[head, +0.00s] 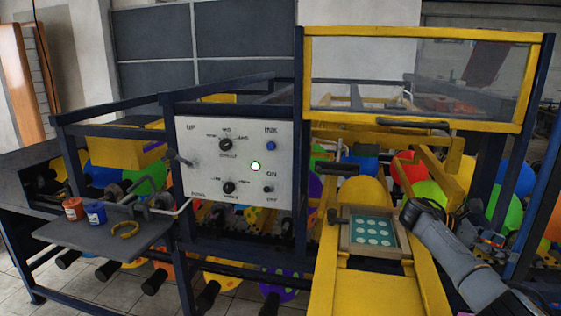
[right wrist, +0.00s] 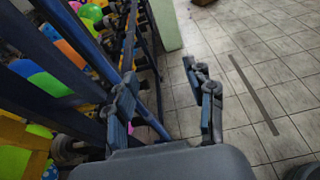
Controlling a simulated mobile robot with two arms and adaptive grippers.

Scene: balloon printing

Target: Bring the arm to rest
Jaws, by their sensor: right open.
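My right arm (head: 455,255) comes in from the lower right of the head view, bent at a dark joint beside the yellow frame. My right gripper (right wrist: 165,105) is open and empty in the right wrist view. Its two fingers stand wide apart above the tiled floor, beside dark blue machine rails. In the head view the gripper (head: 488,242) is small and dark among the balloons at the right. My left gripper is not in view.
The balloon printing machine has a control panel (head: 235,162) with a lit green light. A framed printing plate (head: 373,233) lies on the yellow bed. A side shelf (head: 110,240) holds red and blue ink pots and a yellow ring.

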